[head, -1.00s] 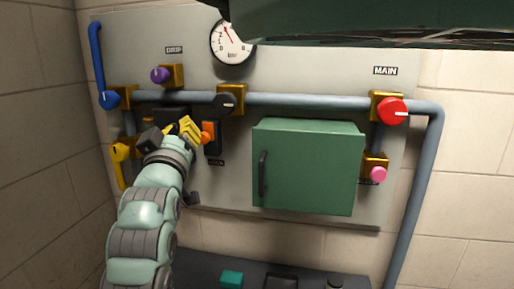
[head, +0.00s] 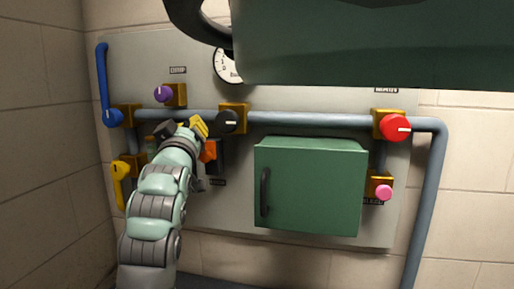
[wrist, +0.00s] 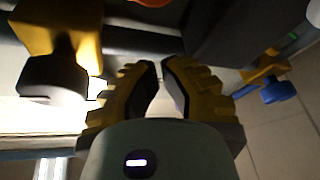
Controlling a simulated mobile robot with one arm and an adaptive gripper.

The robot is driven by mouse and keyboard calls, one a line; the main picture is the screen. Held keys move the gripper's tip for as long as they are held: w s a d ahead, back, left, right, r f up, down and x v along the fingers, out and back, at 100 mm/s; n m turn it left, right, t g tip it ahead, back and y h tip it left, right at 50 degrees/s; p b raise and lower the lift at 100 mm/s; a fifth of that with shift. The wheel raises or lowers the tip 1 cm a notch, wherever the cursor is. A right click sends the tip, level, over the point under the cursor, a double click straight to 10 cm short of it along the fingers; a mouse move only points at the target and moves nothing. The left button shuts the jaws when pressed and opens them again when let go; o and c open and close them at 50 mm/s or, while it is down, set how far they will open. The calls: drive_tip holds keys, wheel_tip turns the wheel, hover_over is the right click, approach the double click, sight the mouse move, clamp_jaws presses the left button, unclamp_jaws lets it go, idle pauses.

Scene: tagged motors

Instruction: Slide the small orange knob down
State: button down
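The small orange knob (head: 208,151) sits on a dark upright slide plate (head: 218,160) on the grey panel, left of the green box. Part of the plate is hidden by my arm. My gripper (head: 197,126) is just above and left of the knob, close to the black round knob (head: 228,121). In the wrist view my gripper (wrist: 160,63) has its yellow fingertips a small gap apart, with nothing between them. An orange part, likely the same knob (wrist: 154,3), shows at the top edge there, beyond the fingertips. I cannot tell whether the gripper touches anything.
A grey pipe (head: 305,120) crosses the panel close to my gripper. A purple knob (head: 163,94), blue lever (head: 103,82) and yellow lever (head: 119,172) are left. The green box (head: 310,185), red knob (head: 396,127) and pink knob (head: 384,193) are right.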

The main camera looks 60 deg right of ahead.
sight(201, 159)
drive_tip(key=shift+s+d+f+p, duration=0.2)
drive_tip(key=shift+s+f+p, duration=0.05)
drive_tip(key=shift+f+p, duration=0.4)
drive_tip(key=shift+s+d+f+p, duration=0.2)
drive_tip(key=shift+s+f+p, duration=0.1)
drive_tip(key=shift+f+p, duration=0.3)
drive_tip(key=shift+s+d+f+p, duration=0.25)
drive_tip(key=shift+f+p, duration=0.25)
drive_tip(key=shift+p, duration=0.2)
drive_tip(key=shift+f, duration=0.15)
wheel_tip(201, 159, down, 4)
drive_tip(key=b, duration=1.8)
drive_tip(key=shift+a, duration=0.1)
drive_tip(key=shift+w, duration=0.1)
